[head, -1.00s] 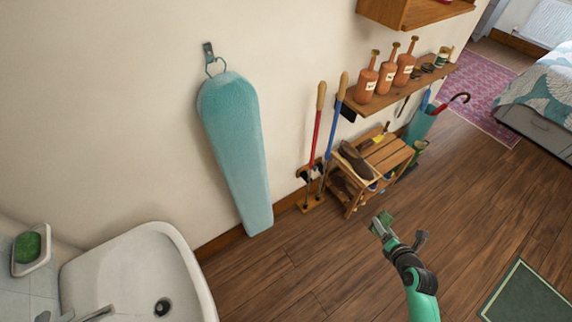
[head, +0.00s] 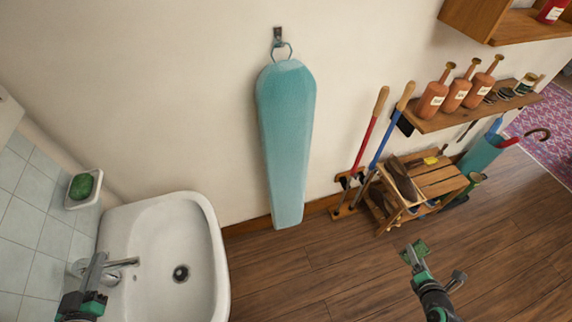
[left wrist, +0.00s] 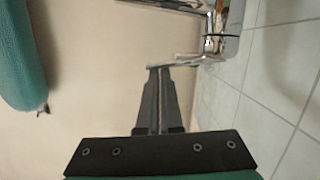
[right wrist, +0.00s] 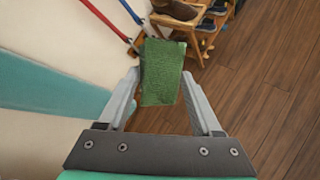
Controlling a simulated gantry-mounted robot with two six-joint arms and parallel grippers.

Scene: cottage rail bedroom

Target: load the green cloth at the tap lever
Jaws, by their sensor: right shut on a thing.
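My right gripper (head: 413,258) is shut on the green cloth (head: 421,248), a small flat rectangle, above the floor and well right of the basin. In the right wrist view the cloth (right wrist: 162,72) stands out between the fingertips. The chrome tap (head: 125,262) is at the left side of the white basin; it also shows in the left wrist view (left wrist: 213,45). My left gripper (head: 97,268) is beside the tap and looks shut and empty, its fingers together in the left wrist view (left wrist: 160,72). I cannot tell whether it touches the lever.
A white basin (head: 215,225) stands lower left. A soap dish (head: 72,203) with a green block is on the tiled wall. A teal ironing board (head: 287,140) hangs on the wall. A shoe rack (head: 440,180) and a bottle shelf (head: 450,120) are at right. The front floor is clear.

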